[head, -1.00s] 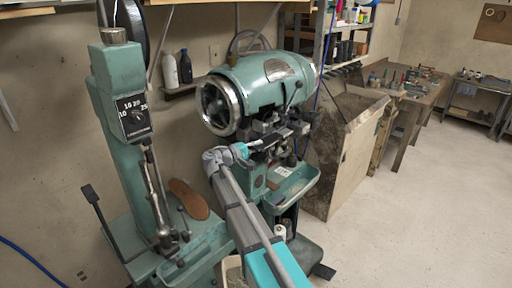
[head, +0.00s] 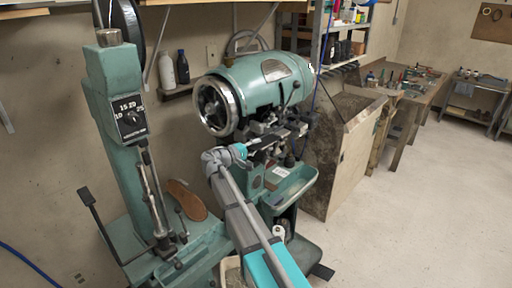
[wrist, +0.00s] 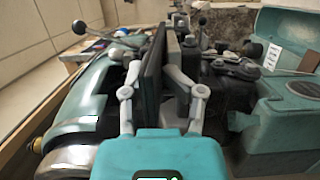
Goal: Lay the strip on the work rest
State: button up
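My gripper (wrist: 166,70) reaches in among the working parts at the front of the green stitching machine (head: 262,85). In the wrist view its two grey fingers stand close together, with dark upright slabs between them. I cannot tell whether these are only finger pads or whether a thin strip is pinched there. In the head view the gripper (head: 256,146) is small and lies below the round head, close to the dark metal parts. No separate strip can be made out. The work rest cannot be told apart from these parts.
A green tray (head: 292,185) juts out below the machine's working parts. A green column machine (head: 125,130) stands at left, with a brown sole (head: 187,199) beside it. A worn box (head: 345,150) stands to the right. The floor at right is clear.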

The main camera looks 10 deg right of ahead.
jog(key=shift+a, duration=0.15)
jog(key=shift+s+a, duration=0.35)
jog(key=shift+a, duration=0.05)
jog(key=shift+s+a, duration=0.4)
jog(key=shift+a, duration=0.05)
jog(key=shift+s+a, duration=0.4)
jog(key=shift+a, duration=0.15)
jog(key=shift+a, duration=0.1)
jog(key=shift+o, duration=0.2)
jog(key=o, duration=0.5)
jog(key=shift+a, duration=0.1)
dwell(0.3)
